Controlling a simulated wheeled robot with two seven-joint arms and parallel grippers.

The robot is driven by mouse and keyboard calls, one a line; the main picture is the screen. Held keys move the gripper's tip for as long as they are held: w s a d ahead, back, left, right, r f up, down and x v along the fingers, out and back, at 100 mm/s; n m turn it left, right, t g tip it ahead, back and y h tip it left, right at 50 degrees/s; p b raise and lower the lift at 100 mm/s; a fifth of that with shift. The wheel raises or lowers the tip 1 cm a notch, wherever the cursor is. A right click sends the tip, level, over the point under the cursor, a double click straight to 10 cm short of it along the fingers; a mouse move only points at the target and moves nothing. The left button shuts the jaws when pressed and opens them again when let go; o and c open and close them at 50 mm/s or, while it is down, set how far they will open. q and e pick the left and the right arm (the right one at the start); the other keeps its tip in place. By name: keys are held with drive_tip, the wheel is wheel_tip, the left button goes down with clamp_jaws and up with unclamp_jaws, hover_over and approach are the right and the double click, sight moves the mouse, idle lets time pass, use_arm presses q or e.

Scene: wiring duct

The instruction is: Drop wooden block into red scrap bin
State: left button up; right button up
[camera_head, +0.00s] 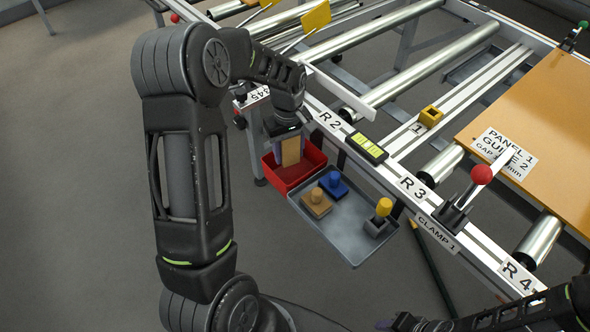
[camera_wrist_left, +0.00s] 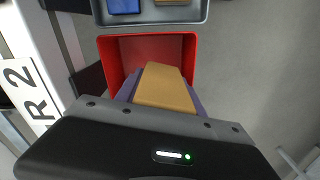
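The wooden block (camera_head: 290,151) is a tan, upright piece between the purple fingers of my left gripper (camera_head: 289,148). It also shows large in the left wrist view (camera_wrist_left: 165,88), with a finger of the left gripper (camera_wrist_left: 162,96) on each side. The left gripper is shut on it and points down. The red scrap bin (camera_head: 284,184) is right below, and the block's lower end is over or within its opening; I cannot tell how deep. The bin's red wall shows in the left wrist view (camera_wrist_left: 148,38). My right gripper (camera_head: 405,323) is at the bottom edge, mostly hidden.
A grey tray (camera_head: 352,249) adjoins the bin, holding a wooden knobbed piece (camera_head: 316,203), a blue piece (camera_head: 334,185) and a dark block with a yellow peg (camera_head: 381,216). The conveyor rail with labels (camera_head: 412,188) runs close behind. The floor at left is clear.

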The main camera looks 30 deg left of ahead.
use_arm(q)
drive_tip(key=o, duration=0.5)
drive_tip(key=shift+o, duration=0.2)
wheel_tip(320, 180, up, 8)
drive_tip(key=shift+f, duration=0.1)
idle(1.0)
